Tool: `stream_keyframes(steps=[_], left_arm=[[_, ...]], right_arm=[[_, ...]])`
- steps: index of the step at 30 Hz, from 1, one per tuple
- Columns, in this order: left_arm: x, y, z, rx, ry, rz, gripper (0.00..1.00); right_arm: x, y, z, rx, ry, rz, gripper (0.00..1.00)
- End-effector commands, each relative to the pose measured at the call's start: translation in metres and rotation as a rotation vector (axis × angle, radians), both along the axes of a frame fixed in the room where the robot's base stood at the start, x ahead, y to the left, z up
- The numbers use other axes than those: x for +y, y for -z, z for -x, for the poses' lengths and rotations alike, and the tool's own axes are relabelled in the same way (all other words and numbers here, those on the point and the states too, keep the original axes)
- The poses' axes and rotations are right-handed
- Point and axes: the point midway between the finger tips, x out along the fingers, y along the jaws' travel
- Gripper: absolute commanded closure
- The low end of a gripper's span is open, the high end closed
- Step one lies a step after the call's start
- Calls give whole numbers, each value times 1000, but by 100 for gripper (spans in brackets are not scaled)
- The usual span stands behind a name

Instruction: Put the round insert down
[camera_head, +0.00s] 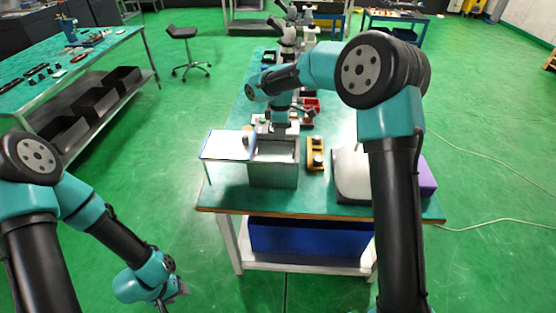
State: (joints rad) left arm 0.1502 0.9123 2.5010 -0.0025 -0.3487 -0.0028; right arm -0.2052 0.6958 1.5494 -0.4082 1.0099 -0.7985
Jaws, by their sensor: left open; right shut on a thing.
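My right gripper (279,131) is above the back part of a grey open-topped tank (272,176) on the green-topped table, pointing down. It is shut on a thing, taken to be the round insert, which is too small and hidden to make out. A white panel (226,146) with a dark knob stands out level from the tank's left side. A yellow holder (316,146) with dark round pieces stands just right of the tank. My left gripper (173,292) is open and empty, low over the floor left of the table.
A white and grey device (351,176) and a purple box (428,177) stand at the table's right, partly behind my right arm. Red bins (311,104) and microscope-like equipment are farther back. A blue bin (310,238) sits on the shelf below.

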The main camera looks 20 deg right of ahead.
Motion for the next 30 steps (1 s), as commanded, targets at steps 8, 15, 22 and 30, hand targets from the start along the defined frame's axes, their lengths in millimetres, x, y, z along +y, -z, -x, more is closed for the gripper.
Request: stream_keyframes(steps=[8,15,22,30], left_arm=[[0,0,0,0,0,0,57],[0,0,0,0,0,0,57],[0,0,0,0,0,0,57],[0,0,0,0,0,0,57]], right_arm=[[-1,0,0,-1,1,-1,96],[-1,28,0,3,2,0,96],[-1,60,0,1,1,0,96],[-1,62,-1,-1,1,-1,96]])
